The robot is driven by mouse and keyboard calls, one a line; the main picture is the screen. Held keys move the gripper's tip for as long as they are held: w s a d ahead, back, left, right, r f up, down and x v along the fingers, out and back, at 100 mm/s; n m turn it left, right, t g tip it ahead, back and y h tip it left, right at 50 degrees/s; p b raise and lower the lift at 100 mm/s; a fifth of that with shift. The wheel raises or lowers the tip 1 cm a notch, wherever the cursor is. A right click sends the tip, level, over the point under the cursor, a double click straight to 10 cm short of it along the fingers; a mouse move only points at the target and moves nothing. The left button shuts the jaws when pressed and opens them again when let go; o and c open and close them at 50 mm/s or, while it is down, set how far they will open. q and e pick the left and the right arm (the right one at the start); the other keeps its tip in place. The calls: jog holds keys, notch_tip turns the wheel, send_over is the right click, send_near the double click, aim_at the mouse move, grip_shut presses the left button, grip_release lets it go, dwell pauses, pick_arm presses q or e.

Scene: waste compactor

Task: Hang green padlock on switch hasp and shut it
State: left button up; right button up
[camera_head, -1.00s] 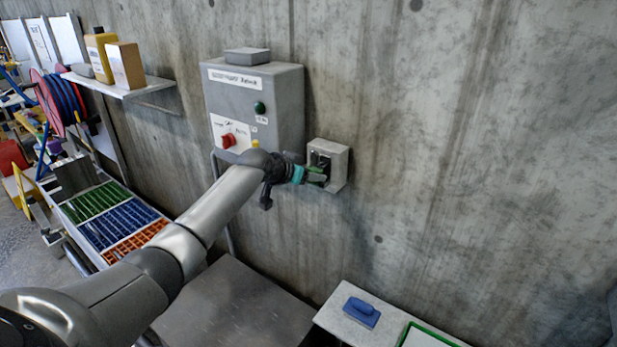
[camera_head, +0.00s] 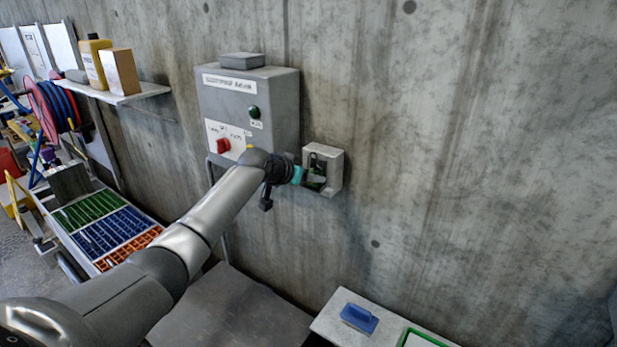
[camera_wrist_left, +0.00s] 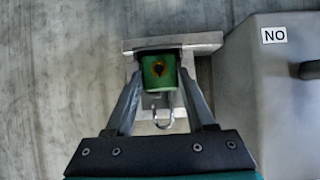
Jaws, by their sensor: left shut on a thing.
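My left gripper (camera_wrist_left: 161,82) is shut on the green padlock (camera_wrist_left: 158,72), with one finger on each side of its body. The padlock has a dark keyhole ringed in orange, and its metal shackle (camera_wrist_left: 164,122) shows below the body; I cannot tell if it is open. In the head view the left gripper (camera_head: 312,180) is at a small grey wall box (camera_head: 336,166). The padlock is at the front of this box, mostly hidden by the gripper. A red switch (camera_head: 223,145) is on the grey cabinet to the left; its hasp cannot be made out.
The grey cabinet (camera_head: 265,90) stands close to the left of the small box, with a green button (camera_head: 253,112). A shelf (camera_head: 140,94) with containers is further left. The wall to the right is bare.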

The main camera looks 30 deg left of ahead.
pick_arm(q)
jog(key=shift+f, duration=0.2)
jog(key=o, duration=1.3)
jog(key=shift+c, duration=0.5)
jog(key=p+v, duration=0.7)
jog(key=p, duration=0.2)
